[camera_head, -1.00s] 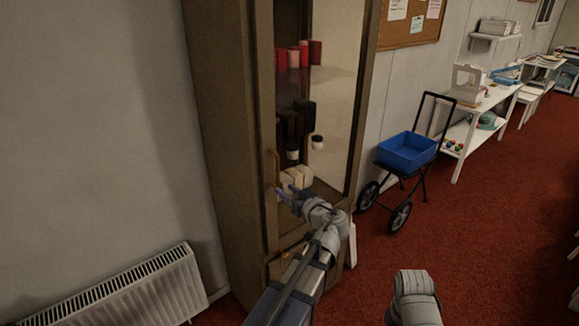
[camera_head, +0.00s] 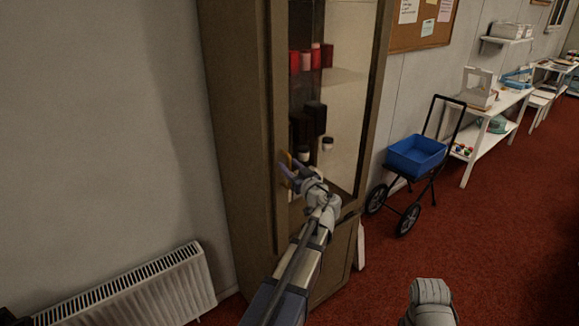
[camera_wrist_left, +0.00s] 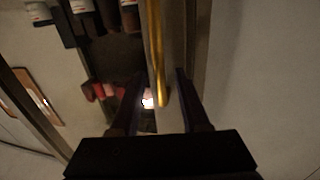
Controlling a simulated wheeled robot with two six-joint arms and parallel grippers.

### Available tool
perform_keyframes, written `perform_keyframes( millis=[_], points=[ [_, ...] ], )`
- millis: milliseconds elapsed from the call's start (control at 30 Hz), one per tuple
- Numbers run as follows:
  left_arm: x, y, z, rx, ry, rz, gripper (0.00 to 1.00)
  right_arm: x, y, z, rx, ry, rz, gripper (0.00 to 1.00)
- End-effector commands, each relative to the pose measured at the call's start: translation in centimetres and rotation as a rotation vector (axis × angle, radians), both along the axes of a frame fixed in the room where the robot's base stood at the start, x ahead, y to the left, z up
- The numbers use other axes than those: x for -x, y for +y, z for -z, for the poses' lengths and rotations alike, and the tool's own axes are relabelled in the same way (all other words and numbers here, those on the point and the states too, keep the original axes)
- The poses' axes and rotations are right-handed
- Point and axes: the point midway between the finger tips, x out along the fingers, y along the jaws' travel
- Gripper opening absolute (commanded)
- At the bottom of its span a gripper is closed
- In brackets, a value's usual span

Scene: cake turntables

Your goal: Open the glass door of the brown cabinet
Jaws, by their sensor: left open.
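The brown cabinet (camera_head: 237,130) stands against the wall in the head view, and its glass door (camera_head: 347,105) looks shut. The door's gold vertical handle (camera_head: 286,158) is partly covered by my left gripper (camera_head: 291,171) in the head view. In the left wrist view, the handle (camera_wrist_left: 157,55) runs down between the two dark fingers of my open left gripper (camera_wrist_left: 162,92). I cannot tell whether either finger touches it. My right gripper is out of view; only a grey part of my right arm shows at the bottom.
Red and dark containers (camera_head: 310,58) stand on shelves behind the glass. A white radiator (camera_head: 130,290) is at the lower left. A blue cart (camera_head: 416,156) stands right of the cabinet. The red carpet (camera_head: 500,240) is open at the right.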

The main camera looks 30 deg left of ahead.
Motion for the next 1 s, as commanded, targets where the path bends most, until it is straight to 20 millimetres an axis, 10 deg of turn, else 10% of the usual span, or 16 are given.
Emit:
perform_keyframes(
  millis=[367,767,1000],
  points=[
    [-0.29,0.54,0.01,0.0,0.0,0.0,0.46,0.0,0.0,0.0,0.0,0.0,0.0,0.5],
    [-0.29,0.51,0.01,0.0,0.0,0.0,0.02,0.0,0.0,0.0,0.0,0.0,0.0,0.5],
    [-0.29,0.5,0.01,0.0,0.0,0.0,0.0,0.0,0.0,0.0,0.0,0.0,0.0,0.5]
  ],
)
